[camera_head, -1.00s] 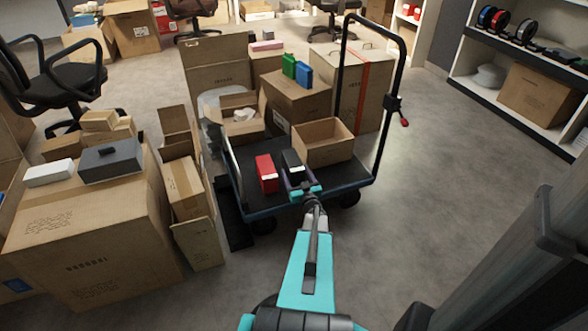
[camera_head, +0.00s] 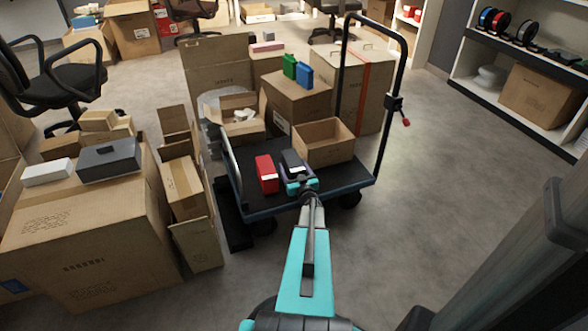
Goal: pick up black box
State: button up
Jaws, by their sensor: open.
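The black box (camera_head: 292,160) stands on the dark deck of the cart, between a red box and an open carton. My gripper (camera_head: 295,177) is at the near side of the black box, with its fingers at the box's lower sides. The gripper is open. Whether the fingers touch the box is too small to tell.
The red box (camera_head: 266,174) stands close on the left of the black box. The open carton (camera_head: 324,143) is close on the right. The cart (camera_head: 262,207) has a tall black handle (camera_head: 386,110) at right. Floor (camera_head: 440,190) to the right is clear.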

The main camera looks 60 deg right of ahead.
aim_at(293, 160)
jog(key=c, duration=1.4)
jog(key=shift+c, duration=0.5)
jog(key=shift+r, duration=0.1)
jog(key=shift+r+p, duration=0.45)
jog(key=shift+r, duration=0.4)
notch_tip(293, 160, up, 2)
jog(key=shift+r+p, duration=0.2)
jog(key=shift+p, duration=0.4)
jog(key=s+a+p, duration=0.1)
jog(key=s+a, duration=0.1)
jog(key=s, duration=0.5)
jog(key=s+a+p, duration=0.2)
jog(key=s+a, duration=0.1)
jog(key=s, duration=0.5)
jog(key=shift+r, duration=0.4)
jog(key=shift+s+p, duration=0.1)
jog(key=shift+p, duration=0.2)
